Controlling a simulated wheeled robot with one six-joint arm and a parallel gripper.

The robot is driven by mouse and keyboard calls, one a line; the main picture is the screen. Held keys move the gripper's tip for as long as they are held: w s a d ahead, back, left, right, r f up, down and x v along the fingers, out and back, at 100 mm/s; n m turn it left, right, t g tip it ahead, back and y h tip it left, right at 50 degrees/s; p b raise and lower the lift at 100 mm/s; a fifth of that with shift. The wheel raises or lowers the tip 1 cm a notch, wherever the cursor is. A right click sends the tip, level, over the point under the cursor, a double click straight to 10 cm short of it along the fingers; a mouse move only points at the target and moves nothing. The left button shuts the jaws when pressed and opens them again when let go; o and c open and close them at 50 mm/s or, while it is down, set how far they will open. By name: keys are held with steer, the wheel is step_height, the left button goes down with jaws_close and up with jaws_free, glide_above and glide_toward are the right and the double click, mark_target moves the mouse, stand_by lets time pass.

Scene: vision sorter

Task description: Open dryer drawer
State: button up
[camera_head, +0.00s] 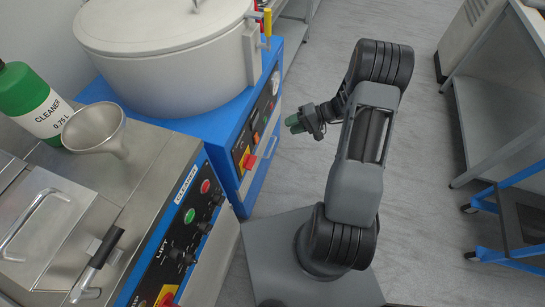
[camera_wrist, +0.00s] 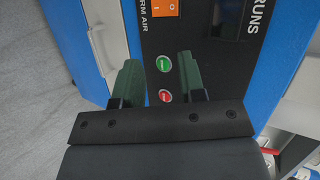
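In the wrist view, a pale grey front with a small handle (camera_wrist: 96,38) sits in a blue frame at the upper left; it looks like the drawer, and I see no open gap at it.
A large pale round vessel (camera_head: 170,55) sits on the blue machine. A steel cleaner unit (camera_head: 130,190) with a funnel (camera_head: 95,130) and green bottle (camera_head: 35,105) stands at left. Grey floor (camera_head: 430,200) is clear right of my arm; a blue-framed cart (camera_head: 510,250) is at the right edge.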

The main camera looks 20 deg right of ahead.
mark_target(272, 147)
steer(key=d+f+m+t+b, duration=0.2)
steer(key=d+f+t+b, duration=0.1)
steer(key=f, duration=0.7)
steer(key=d+f+m+t+b, duration=0.2)
steer(key=f+t+b, duration=0.1)
steer(key=f, duration=0.8)
steer(key=shift+y, duration=0.4)
steer(key=b+x, duration=0.1)
steer(key=x, duration=0.6)
steer(key=b+x, duration=0.1)
steer(key=x, duration=0.5)
steer(key=shift+w+f, duration=0.1)
steer(key=shift+w, duration=0.45)
steer(key=shift+c, duration=0.4)
jaws_close()
